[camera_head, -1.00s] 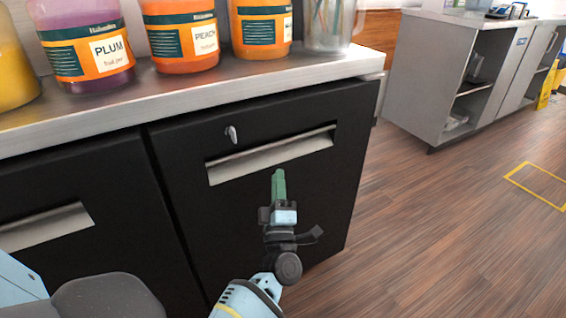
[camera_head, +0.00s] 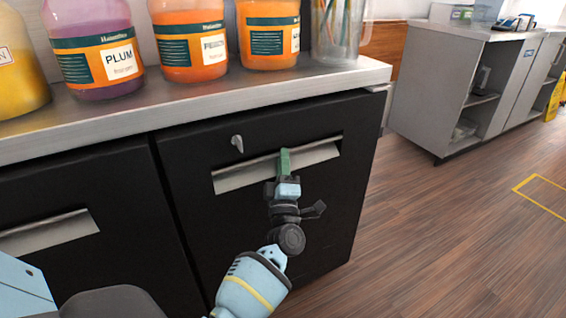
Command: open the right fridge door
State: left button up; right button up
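The right fridge door (camera_head: 255,225) is a black panel under the steel counter and looks shut. It has a slanted silver recessed handle (camera_head: 235,178) across its upper part, with a small silver lock or key (camera_head: 237,143) above it. My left gripper (camera_head: 285,161) reaches up from the bottom of the view. Its green fingertips overlap the middle of the handle in the picture; whether they touch it I cannot tell. The fingers show edge-on as one green block, so any gap between them is hidden. My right gripper is not in view.
The left fridge door (camera_head: 90,190) beside it has its own silver handle (camera_head: 50,232). Jam jars and a clear jug (camera_head: 338,30) stand on the steel counter (camera_head: 215,103) above. The wooden floor (camera_head: 440,240) to the right is clear up to a grey cabinet (camera_head: 425,95).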

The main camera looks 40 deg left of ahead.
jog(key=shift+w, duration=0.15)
pick_arm(q)
grip_shut()
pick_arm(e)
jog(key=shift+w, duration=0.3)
pick_arm(q)
jog(key=shift+d, duration=0.1)
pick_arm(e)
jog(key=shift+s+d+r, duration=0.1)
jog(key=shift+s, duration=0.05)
